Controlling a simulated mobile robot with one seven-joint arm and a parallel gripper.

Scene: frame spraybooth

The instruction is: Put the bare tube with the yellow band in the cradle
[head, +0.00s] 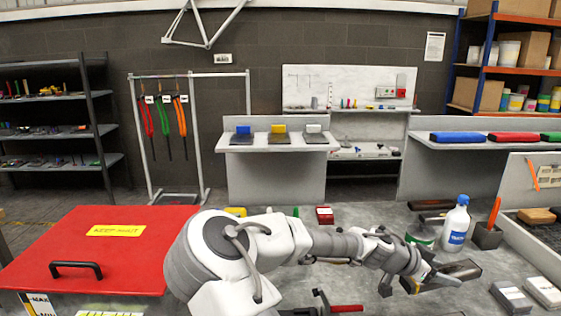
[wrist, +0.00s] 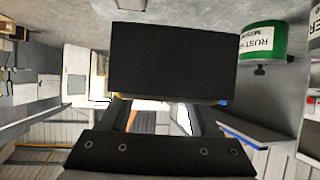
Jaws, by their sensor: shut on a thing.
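My gripper (head: 428,279) is low over the right part of the grey bench, at the end of my outstretched arm. In the wrist view its two fingers (wrist: 163,117) are shut on a broad dark thing (wrist: 172,60), which fills the upper middle. A thin yellowish edge shows along its lower side; I cannot make out a full yellow band. In the head view a dark elongated piece (head: 458,271) shows just right of the fingers; I cannot tell if it is the held thing. I cannot pick out the cradle with certainty.
A white bottle (head: 456,224) with a blue label, a green tin (head: 420,236) and a dark pen cup (head: 487,236) stand behind my gripper. The tin also shows in the wrist view (wrist: 262,42). Pale boxes (head: 512,298) lie front right. A red-lidded chest (head: 80,250) stands left.

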